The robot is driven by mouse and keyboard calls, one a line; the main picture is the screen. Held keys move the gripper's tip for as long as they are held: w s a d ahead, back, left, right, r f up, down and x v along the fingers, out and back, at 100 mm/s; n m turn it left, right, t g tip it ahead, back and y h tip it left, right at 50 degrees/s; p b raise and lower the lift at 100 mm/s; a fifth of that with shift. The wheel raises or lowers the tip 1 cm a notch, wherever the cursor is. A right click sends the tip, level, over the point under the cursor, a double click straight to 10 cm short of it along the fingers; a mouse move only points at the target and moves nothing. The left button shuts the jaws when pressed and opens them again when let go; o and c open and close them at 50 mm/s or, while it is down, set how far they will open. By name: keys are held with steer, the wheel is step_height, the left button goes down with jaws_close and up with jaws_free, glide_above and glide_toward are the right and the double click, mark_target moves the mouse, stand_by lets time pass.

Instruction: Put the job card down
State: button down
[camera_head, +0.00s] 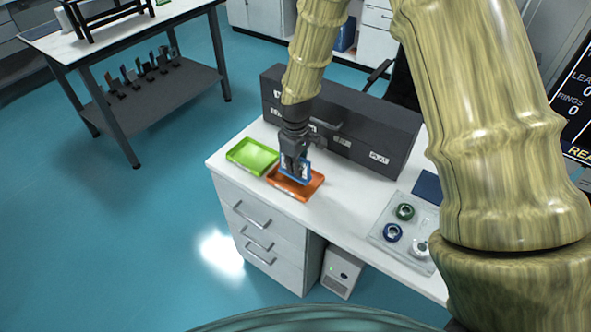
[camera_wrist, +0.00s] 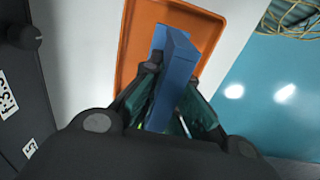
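The job card (camera_head: 308,172) is blue with some white on it. In the wrist view the blue card (camera_wrist: 178,62) stands between my fingers, with a raised blue part facing the camera. My gripper (camera_head: 294,170) is shut on it and points down over the orange tray (camera_head: 312,190). The tray also shows in the wrist view (camera_wrist: 134,50), behind and around the card. The card's lower end is over or inside the tray; I cannot tell whether it touches the tray floor. My gripper also fills the lower wrist view (camera_wrist: 170,80).
A green tray (camera_head: 252,154) lies left of the orange one on the white bench (camera_head: 345,215). A long black case (camera_head: 345,120) with labels stands close behind. To the right are a clear plate (camera_head: 385,235) with several rings and a dark blue flat item (camera_head: 428,187).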

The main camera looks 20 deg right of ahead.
steer(key=shift+f, duration=1)
steer(key=shift+f, duration=0.1)
steer(key=c, duration=1.6)
jaws_free()
steer(key=shift+c, duration=0.2)
step_height(320, 180, up, 12)
steer(key=shift+r+b, duration=0.15)
steer(key=shift+b, duration=0.6)
